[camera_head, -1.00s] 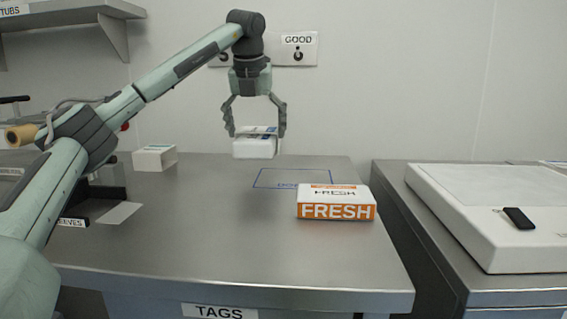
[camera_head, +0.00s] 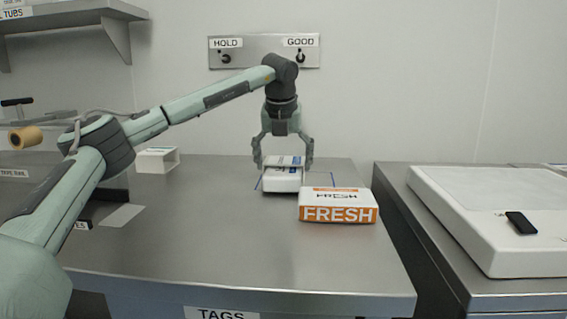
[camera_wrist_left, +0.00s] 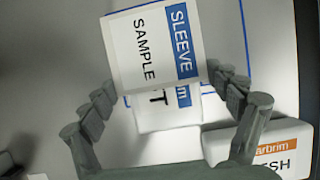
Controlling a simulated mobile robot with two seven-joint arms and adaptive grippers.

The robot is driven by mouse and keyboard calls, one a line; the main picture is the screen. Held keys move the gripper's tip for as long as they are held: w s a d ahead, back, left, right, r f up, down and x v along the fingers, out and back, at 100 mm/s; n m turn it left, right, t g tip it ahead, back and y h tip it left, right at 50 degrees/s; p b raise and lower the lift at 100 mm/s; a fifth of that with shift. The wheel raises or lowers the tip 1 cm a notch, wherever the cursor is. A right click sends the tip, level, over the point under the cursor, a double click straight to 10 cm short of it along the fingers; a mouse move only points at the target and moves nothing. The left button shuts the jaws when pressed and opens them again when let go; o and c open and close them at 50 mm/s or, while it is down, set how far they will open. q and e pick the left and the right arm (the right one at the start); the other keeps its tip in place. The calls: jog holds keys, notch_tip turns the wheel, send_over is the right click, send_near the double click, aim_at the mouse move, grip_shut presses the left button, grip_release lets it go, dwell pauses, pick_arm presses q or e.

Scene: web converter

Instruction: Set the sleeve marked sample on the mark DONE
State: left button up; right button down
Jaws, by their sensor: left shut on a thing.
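The sleeve (camera_head: 283,183) is a white box with blue print, between the fingers of my left gripper (camera_head: 283,163), which is shut on it. In the left wrist view a white panel (camera_wrist_left: 124,52) reads SLEEVE SAMPLE; a second white face with blue print (camera_wrist_left: 165,117) shows below it. The mark (camera_head: 334,179) is a blue outline on the table. The sleeve is over or on its left part, and covers its lettering. I cannot tell whether the sleeve touches the table. My right gripper is not in view.
An orange and white FRESH box (camera_head: 338,208) stands close to the right of the sleeve, at the outline's front. An open white sleeve (camera_head: 157,160) stands at the back left. A white slab (camera_head: 490,215) with a black object (camera_head: 521,222) is beyond a gap. The table front (camera_head: 240,255) is clear.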

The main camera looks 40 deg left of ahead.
pick_arm(q)
jog(key=o, duration=1)
jog(key=v, duration=1.2)
